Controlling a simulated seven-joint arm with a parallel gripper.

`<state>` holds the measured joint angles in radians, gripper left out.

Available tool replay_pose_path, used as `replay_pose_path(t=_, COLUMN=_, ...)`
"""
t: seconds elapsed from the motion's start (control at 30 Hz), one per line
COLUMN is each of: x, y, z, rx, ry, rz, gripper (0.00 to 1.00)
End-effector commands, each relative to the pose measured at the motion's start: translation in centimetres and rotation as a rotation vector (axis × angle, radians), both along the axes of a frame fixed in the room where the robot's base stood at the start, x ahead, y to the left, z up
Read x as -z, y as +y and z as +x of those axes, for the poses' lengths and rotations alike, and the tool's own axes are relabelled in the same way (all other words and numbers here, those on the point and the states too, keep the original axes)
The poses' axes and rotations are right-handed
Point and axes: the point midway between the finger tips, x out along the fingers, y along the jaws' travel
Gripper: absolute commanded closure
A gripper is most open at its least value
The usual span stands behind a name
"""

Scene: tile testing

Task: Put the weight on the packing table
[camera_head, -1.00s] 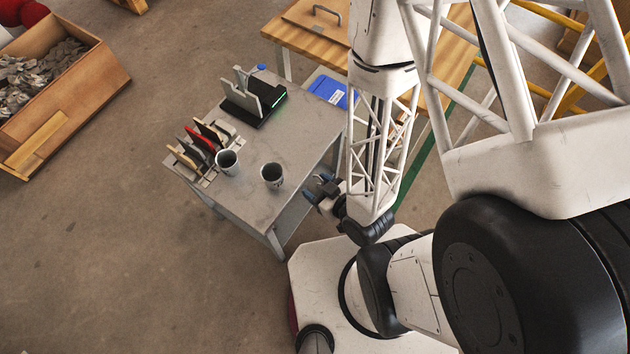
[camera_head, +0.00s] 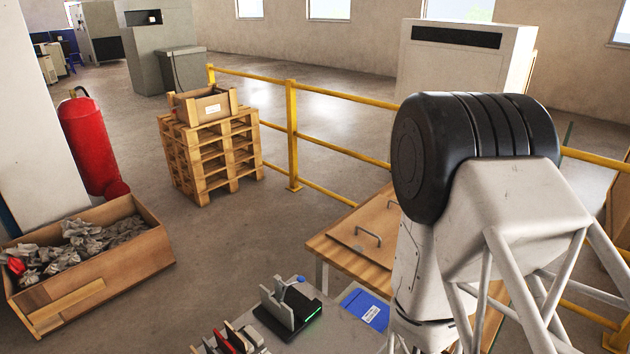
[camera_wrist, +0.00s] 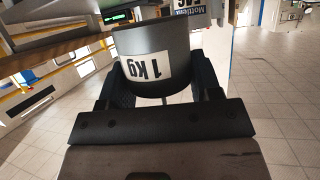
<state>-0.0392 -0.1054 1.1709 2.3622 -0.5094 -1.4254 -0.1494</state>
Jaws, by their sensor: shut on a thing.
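The weight (camera_wrist: 180,42) is a dark grey cylinder with a white "1 kg" label, in the wrist view. My gripper (camera_wrist: 160,82) is shut on it, with a black finger on either side. The gripper and weight are not visible in the head view. A wooden-topped table (camera_head: 330,252) stands right of centre in the head view, partly hidden by my arm. I cannot tell for certain whether it is the packing table.
A board with a handle (camera_head: 362,232) lies on the wooden table. The grey table (camera_head: 338,323) in front holds a tester with a green light (camera_head: 290,307) and a blue item (camera_head: 366,309). Yellow railing (camera_head: 291,135) runs behind. A scrap crate (camera_head: 95,275) stands left.

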Motion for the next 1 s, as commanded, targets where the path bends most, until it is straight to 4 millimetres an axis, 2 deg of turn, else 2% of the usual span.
replay_pose_path(t=0.17, x=0.1, y=-0.2, z=1.1, rx=0.012, ry=-0.003, rz=0.0, gripper=1.0)
replay_pose_path(t=0.37, x=0.5, y=-0.7, z=4.5, rx=0.054, ry=-0.004, rz=0.0, gripper=1.0)
replay_pose_path(t=0.57, x=0.7, y=-1.8, z=10.4, rx=0.128, ry=-0.006, rz=0.0, gripper=1.0)
replay_pose_path(t=0.77, x=0.5, y=-3.3, z=17.3, rx=0.22, ry=-0.006, rz=0.001, gripper=1.0)
replay_pose_path(t=1.0, x=-0.8, y=-5.2, z=25.6, rx=0.336, ry=-0.006, rz=0.001, gripper=1.0)
